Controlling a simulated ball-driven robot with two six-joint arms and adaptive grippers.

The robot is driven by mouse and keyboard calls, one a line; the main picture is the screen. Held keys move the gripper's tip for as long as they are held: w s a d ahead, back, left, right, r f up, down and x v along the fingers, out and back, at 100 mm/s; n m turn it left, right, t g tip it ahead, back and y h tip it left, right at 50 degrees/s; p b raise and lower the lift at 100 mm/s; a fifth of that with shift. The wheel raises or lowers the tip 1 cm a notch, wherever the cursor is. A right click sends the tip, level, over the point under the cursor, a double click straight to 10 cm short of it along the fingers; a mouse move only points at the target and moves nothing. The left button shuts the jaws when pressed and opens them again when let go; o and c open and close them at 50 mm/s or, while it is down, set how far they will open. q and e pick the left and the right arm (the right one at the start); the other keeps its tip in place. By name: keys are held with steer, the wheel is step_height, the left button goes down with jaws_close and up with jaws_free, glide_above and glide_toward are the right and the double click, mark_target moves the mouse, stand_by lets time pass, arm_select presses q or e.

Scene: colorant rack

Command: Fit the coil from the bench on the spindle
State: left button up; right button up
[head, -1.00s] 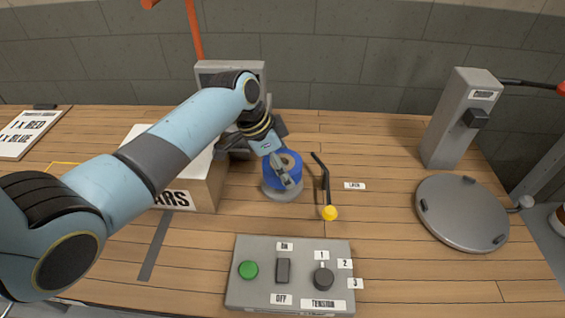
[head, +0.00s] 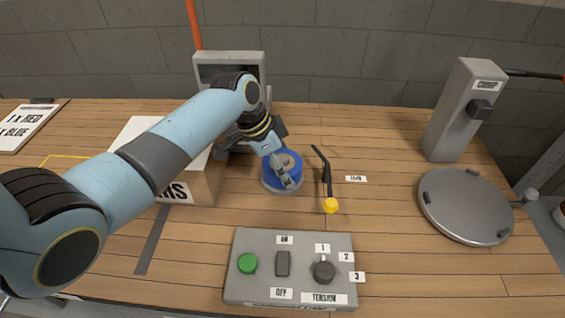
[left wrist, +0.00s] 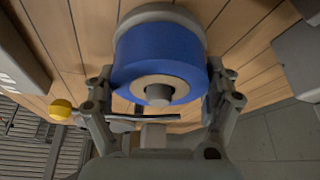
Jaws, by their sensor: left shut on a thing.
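The blue coil (head: 268,172) with a tan core is around the spindle, low over its grey round base (head: 283,193). In the left wrist view the blue coil (left wrist: 160,55) has the grey spindle tip (left wrist: 159,93) showing through its core, and the grey base (left wrist: 158,12) lies behind it. My left gripper (head: 288,175) is shut on the coil, with a finger at each side of it in the left wrist view (left wrist: 158,100). I cannot tell whether the coil touches the base all round. My right gripper is not in view.
A black lever with a yellow knob (head: 330,205) stands just right of the spindle. A control panel (head: 240,290) is in front. A carton (head: 205,180) and a grey machine (head: 230,56) are left and behind. A round plate (head: 465,205) lies right.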

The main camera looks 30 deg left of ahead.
arm_select(q)
steer(key=shift+f, duration=0.25)
steer(key=o, duration=1.1)
step_height(320, 180, up, 10)
steer(key=shift+r, duration=0.1)
